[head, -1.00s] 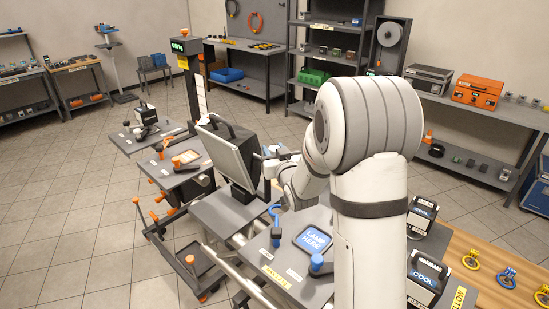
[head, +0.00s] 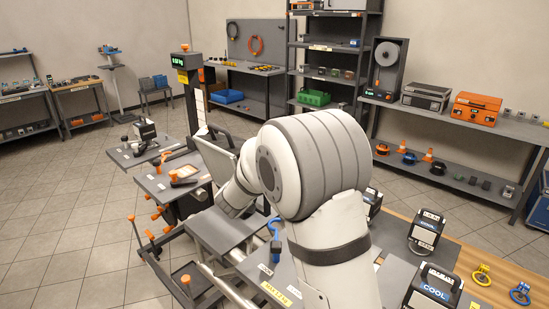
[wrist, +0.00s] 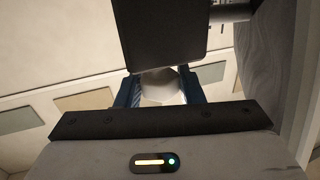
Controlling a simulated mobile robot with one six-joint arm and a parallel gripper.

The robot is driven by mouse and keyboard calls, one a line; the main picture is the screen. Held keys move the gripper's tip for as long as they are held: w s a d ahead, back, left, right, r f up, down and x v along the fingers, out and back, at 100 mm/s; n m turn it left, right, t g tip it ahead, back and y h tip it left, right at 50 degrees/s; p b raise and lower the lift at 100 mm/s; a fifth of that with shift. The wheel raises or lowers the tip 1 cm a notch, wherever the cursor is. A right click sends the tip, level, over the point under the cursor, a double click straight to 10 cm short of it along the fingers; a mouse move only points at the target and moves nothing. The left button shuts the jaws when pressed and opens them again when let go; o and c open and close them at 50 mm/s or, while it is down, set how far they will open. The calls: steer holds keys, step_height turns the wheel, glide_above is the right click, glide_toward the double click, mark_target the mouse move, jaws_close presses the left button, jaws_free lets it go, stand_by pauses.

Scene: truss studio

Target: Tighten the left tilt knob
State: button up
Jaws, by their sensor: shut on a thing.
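The light panel (head: 216,157) stands upright left of my arm in the head view, with its right part hidden behind my arm. In the wrist view my gripper (wrist: 160,90) has its two blue fingers closed around a pale, rounded piece (wrist: 162,88) that looks like the tilt knob. Its far end is hidden under a dark flat block (wrist: 160,35) just in front of the fingers. I cannot tell from the wrist view whether the knob is turned. In the head view my gripper and the knob are hidden behind my arm.
A blue clamp handle (head: 274,240) stands on the grey bench beside my arm. A scale post (head: 187,80) rises behind the panel. Open floor (head: 60,220) lies at the left.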

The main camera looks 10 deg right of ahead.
steer(key=shift+r+m+g+h+p, duration=0.15)
steer(key=shift+m+g+h+p, duration=0.25)
steer(key=shift+m+g+h, duration=0.5)
steer(key=o, duration=1)
steer(key=shift+c, duration=0.2)
steer(key=b+v, duration=0.1)
steer(key=v, duration=0.6)
steer(key=shift+s+a+b, duration=0.15)
steer(key=shift+a+b, duration=0.15)
steer(key=shift+a, duration=0.05)
